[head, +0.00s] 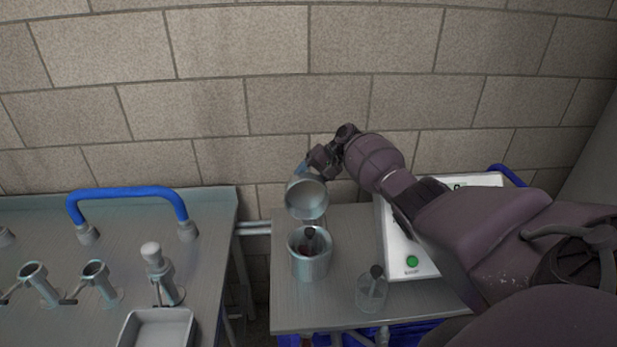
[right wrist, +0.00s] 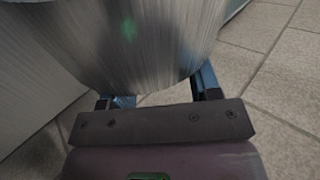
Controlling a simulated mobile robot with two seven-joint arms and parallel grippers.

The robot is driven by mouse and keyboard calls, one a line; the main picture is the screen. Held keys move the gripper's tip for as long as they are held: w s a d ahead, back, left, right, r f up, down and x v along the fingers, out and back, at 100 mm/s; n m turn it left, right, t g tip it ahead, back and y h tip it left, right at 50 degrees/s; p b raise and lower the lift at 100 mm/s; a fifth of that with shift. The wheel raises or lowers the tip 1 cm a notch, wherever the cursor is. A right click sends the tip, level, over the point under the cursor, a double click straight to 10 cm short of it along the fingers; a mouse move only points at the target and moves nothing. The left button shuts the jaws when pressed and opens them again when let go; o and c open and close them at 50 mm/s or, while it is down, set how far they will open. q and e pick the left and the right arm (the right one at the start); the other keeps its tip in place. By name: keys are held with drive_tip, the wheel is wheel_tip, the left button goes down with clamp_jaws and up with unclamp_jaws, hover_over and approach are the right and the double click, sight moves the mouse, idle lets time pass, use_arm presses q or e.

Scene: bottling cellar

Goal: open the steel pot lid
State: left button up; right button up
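The steel pot (head: 311,267) stands on the small metal table, its mouth uncovered. A dark-knobbed item (head: 309,236) shows inside it. The round steel lid (head: 306,199) is raised and steeply tilted at the pot's back rim; whether a hinge joins them I cannot tell. My right gripper (head: 302,172) is at the lid's upper back edge. In the right wrist view, a large brushed steel surface (right wrist: 130,45) fills the top, and the fingers (right wrist: 160,92) stand apart with a gap between them; their tips are partly hidden by the steel. My left gripper is not in view.
A white device with a green button (head: 412,262) sits right of the pot, under my right arm. A clear beaker with a dark-topped item (head: 371,294) stands at the front. The left counter (head: 215,215) holds a blue handle (head: 127,192), steel taps and a tray (head: 128,330). A brick wall stands behind.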

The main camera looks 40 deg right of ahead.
drive_tip(key=shift+r, duration=0.1)
drive_tip(key=v, duration=1)
drive_tip(key=shift+s+d+r, duration=0.2)
idle(0.4)
